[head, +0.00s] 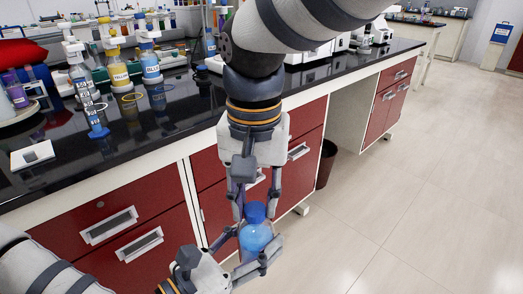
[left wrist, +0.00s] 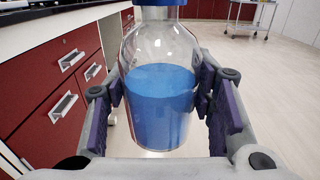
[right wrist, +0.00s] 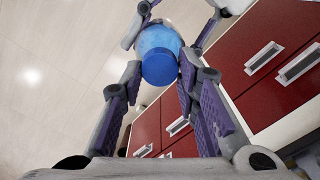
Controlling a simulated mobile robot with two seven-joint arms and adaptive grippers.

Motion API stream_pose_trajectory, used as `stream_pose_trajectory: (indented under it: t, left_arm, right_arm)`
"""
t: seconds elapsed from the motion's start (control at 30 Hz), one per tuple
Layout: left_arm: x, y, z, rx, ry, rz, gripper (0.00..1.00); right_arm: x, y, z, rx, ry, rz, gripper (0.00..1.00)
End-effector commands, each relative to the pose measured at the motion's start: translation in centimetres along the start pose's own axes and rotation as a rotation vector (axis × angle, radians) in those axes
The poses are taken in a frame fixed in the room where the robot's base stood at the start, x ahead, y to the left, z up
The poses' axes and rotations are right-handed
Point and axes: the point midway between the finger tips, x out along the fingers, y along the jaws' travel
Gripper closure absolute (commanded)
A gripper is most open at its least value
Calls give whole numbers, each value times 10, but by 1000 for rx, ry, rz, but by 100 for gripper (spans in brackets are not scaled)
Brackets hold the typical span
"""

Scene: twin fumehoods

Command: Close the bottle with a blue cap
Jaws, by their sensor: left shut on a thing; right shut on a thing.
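A clear glass bottle (head: 254,240) with blue liquid stands upright in the air in front of the bench. My left gripper (head: 252,256) is shut around its body from the side; the left wrist view shows the bottle (left wrist: 160,100) between the finger pads. The blue cap (head: 255,212) is at the top of the bottle, on the neck. My right gripper (head: 256,208) points down from above, shut on the cap. The right wrist view shows the cap (right wrist: 160,68) between its fingertips, with the bottle behind. How tightly the cap is seated cannot be told.
The black bench top (head: 190,125) holds a yellow-labelled bottle (head: 117,73), a blue-labelled bottle (head: 149,65), a blue-based cylinder (head: 93,110) and a small white device (head: 32,155). Red drawers (head: 120,245) stand close behind the grippers. The floor at right is clear.

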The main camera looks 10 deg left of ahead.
Motion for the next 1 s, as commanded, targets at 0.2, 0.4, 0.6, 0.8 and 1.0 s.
stream_pose_trajectory:
  t: [0.2, 0.4, 0.6, 0.8, 1.0]
  left_arm:
    - [0, 0, 0, 0, 0, 0, 100]
    - [0, 0, 0, 0, -1, 0, 100]
    - [0, 0, 1, 0, -1, 0, 100]
    - [0, 0, 1, 1, -2, 0, 100]
    - [0, 0, 1, 1, -2, 0, 100]
  right_arm:
    - [0, 0, 0, -6, 1, 2, 60]
    - [0, 0, 0, -8, 0, 2, 51]
    - [-8, 0, 0, -8, 3, 0, 51]
    - [-37, -1, 0, -9, 4, 1, 51]
    - [-46, -1, 0, -10, 3, 2, 51]
